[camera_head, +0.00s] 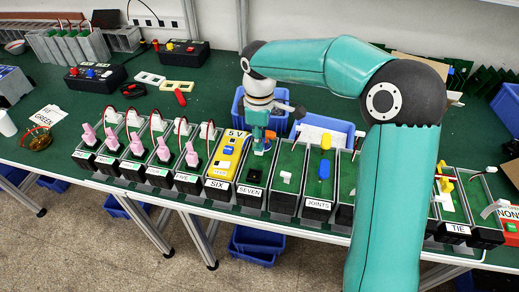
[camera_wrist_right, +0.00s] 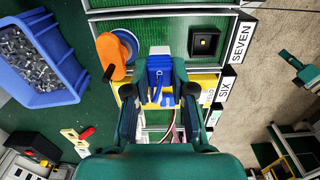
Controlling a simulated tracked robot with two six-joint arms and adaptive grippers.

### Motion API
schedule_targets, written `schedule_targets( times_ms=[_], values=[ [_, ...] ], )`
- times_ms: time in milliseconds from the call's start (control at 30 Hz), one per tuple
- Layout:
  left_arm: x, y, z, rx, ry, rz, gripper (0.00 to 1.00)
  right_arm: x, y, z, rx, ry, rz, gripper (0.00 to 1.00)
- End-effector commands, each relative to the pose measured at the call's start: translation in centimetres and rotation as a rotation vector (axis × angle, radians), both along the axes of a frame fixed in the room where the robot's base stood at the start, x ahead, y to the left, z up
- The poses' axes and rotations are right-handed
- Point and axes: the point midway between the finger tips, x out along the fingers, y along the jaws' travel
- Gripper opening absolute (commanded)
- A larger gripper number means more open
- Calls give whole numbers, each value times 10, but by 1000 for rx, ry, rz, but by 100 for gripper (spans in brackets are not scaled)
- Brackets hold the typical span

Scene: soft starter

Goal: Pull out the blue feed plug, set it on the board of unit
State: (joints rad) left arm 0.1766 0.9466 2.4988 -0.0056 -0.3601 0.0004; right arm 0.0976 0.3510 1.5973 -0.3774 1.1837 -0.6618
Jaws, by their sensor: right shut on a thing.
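My right gripper (camera_head: 260,148) points down between the yellow unit SIX and unit SEVEN. In the right wrist view its fingers (camera_wrist_right: 160,92) are shut on a blue plug (camera_wrist_right: 160,72), with a pale grey part at its far end. The plug overlaps the edge of the yellow unit SIX (camera_wrist_right: 205,83) in that view. I cannot tell whether it touches anything below. Unit SIX also shows in the head view (camera_head: 227,155), marked 5 V. Unit SEVEN has a green board (camera_head: 256,172) with a square black part (camera_wrist_right: 205,41). My left gripper is not in view.
An orange lever on a blue round base (camera_wrist_right: 113,57) stands close beside the plug. Several units with pink clips (camera_head: 136,144) line up to the left. Blue bins (camera_head: 327,127) stand behind the row. Unit JOINTS (camera_head: 318,190) is to the right.

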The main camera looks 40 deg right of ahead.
Motion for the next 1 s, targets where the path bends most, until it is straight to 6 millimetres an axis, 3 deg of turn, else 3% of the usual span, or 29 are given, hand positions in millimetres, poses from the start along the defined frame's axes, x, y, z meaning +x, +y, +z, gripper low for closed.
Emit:
schedule_targets(
  times_ms=[1000],
  values=[
    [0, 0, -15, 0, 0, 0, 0, 0, 0, -21, 0, 0, 0, 0]
  ],
)
